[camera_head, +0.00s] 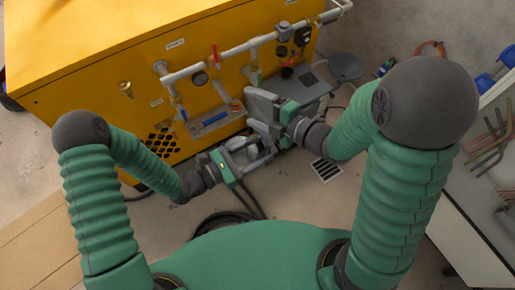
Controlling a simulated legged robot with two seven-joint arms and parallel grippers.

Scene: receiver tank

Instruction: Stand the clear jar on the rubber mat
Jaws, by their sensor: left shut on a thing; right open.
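My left gripper (250,155) is low in front of the yellow cabinet, shut on a pale, greyish thing that looks like the clear jar (241,150). Its outline is hard to make out between the fingers. My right gripper (264,116) is open, just above and to the right of the left one, close to the grey shelf. A dark patch on the grey shelf (310,92) seems to be the rubber mat (308,78). It lies to the right of and beyond both grippers. The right gripper hides part of the shelf.
The yellow cabinet (90,75) carries a pipe (215,63) with valves above the grippers. A small tray with a blue item (215,118) juts from its front. A round dark stool (346,67) stands right of the shelf. A white bench (485,190) with copper tubes is at right.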

